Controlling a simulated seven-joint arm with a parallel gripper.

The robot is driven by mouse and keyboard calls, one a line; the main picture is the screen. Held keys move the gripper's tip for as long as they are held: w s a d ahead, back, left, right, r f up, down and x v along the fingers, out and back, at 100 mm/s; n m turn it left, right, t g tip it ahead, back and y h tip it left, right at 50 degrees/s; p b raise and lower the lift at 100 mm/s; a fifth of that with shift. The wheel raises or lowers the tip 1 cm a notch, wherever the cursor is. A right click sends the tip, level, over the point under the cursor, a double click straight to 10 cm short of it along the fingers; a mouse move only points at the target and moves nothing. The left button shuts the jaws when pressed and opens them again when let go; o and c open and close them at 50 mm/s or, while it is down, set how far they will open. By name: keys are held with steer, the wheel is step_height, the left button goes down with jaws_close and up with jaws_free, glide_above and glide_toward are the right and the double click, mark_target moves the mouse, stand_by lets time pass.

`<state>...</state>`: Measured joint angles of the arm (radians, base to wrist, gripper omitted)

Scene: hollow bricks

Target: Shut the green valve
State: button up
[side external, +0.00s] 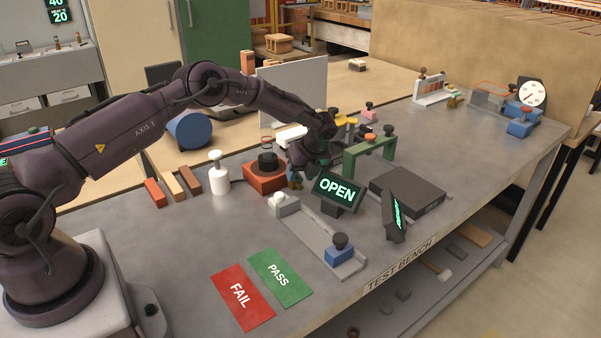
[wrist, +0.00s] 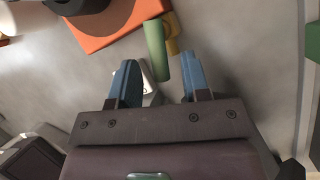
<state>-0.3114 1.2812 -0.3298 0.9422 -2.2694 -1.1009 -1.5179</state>
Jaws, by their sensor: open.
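The green valve handle (wrist: 157,50) shows in the wrist view as a rounded bar beside a yellow-brown valve body (wrist: 173,38). The handle's near end lies between the blue fingertips of my gripper (wrist: 160,78), with space on both sides. My gripper is open and holds nothing. In the side view my gripper (side external: 318,162) is low over the bench behind a dark display (side external: 337,190) that reads OPEN. There the valve is mostly hidden behind the display and gripper. I cannot tell how far the fingertips are above or below the handle.
An orange block (side external: 265,176) with a black knob stands left of the gripper. A green frame (side external: 368,152) and a dark flat box (side external: 407,192) stand to the right. A second tilted display (side external: 394,217) and a grey rail (side external: 318,245) stand in front. The bench's front left has free room.

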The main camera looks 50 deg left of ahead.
jaws_close()
steer(key=shift+s+m, duration=0.1)
steer(key=shift+m, duration=0.2)
steer(key=m, duration=0.1)
steer(key=s+m+t, duration=0.1)
steer(key=shift+a+m, duration=0.15)
steer(key=shift+m, duration=0.15)
steer(key=m, duration=0.1)
steer(key=t, duration=0.1)
steer(key=m, duration=0.1)
steer(key=shift+s+a+m+t, duration=0.25)
steer(key=shift+s+m+t, duration=0.05)
steer(key=m, duration=0.1)
steer(key=m+t, duration=0.1)
steer(key=shift+s+a+m+h, duration=0.25)
steer(key=shift+s+m+h, duration=0.05)
steer(key=shift+h, duration=0.1)
steer(key=shift+s+a+m+t+h, duration=0.15)
steer(key=shift+a+m+t+h, duration=0.1)
steer(key=shift+m, duration=0.6)
steer(key=shift+s+a+m+t+h, duration=0.1)
steer(key=shift+a+m+t+h, duration=0.15)
steer(key=shift+m, duration=0.6)
